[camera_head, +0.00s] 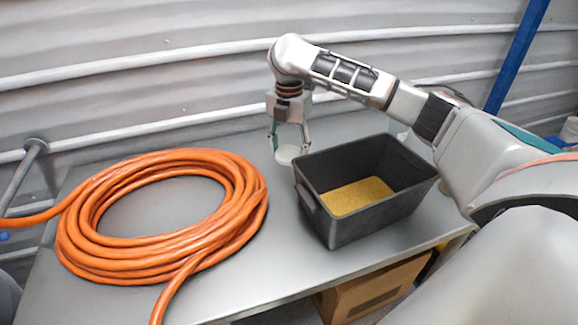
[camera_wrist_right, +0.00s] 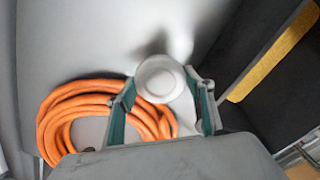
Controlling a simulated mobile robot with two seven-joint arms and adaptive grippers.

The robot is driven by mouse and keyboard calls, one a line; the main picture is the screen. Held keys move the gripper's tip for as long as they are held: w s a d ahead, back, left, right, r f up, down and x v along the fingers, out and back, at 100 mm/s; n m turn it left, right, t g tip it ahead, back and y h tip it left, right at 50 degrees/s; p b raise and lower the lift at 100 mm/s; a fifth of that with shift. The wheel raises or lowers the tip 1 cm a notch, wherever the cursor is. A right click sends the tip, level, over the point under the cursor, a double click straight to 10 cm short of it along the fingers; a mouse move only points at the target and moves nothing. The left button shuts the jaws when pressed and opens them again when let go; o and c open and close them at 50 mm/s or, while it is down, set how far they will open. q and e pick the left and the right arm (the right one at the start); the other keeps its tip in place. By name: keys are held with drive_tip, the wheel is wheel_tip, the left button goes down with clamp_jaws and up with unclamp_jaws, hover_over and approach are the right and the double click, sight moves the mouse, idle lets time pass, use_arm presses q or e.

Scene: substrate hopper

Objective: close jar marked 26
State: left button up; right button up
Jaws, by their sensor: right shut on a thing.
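My right gripper (camera_head: 290,146) points down over the table, between the orange hose and the black bin. It is shut on a white round piece (camera_head: 287,156) that looks like a lid. In the right wrist view the white piece (camera_wrist_right: 160,78) sits between the two green-sided fingers, with a shadow on the table beside it. I cannot tell whether it touches the table or hangs just above it. No jar and no number 26 can be made out in either view. My left gripper is not in view.
A large coil of orange hose (camera_head: 245,205) covers the table's left part. A black bin (camera_head: 340,228) with yellow grainy material (camera_head: 355,196) stands close on the right. A cardboard box (camera_head: 372,290) is below.

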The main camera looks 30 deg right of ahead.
sight(289, 153)
wheel_tip(289, 153, up, 11)
idle(0.3)
drive_tip(key=shift+s+a, duration=0.1)
idle(0.4)
